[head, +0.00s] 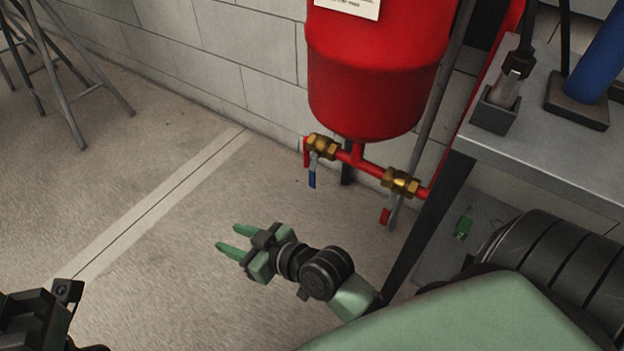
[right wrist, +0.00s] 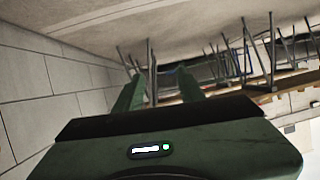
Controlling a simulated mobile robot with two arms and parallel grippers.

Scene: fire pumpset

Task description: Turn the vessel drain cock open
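The red vessel (head: 375,75) stands upright near the block wall. A red pipe under it carries two brass cocks. The left cock (head: 323,146) has a blue lever (head: 312,172) hanging down at the pipe's open left end. The right cock (head: 400,182) has a red lever (head: 385,215) hanging down. I cannot tell which one the task calls the drain cock. My right gripper (head: 228,250) is open and empty, over the floor, below and left of both cocks and apart from them. Its fingers (right wrist: 160,88) also show in the right wrist view.
A grey bench (head: 560,165) at the right holds a dark holder (head: 493,112) and a blue cylinder (head: 602,55). A dark ribbed machine (head: 550,265) with a green tag (head: 463,225) nearby is below. Stools (head: 60,75) stand far left. The floor left of the vessel is clear.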

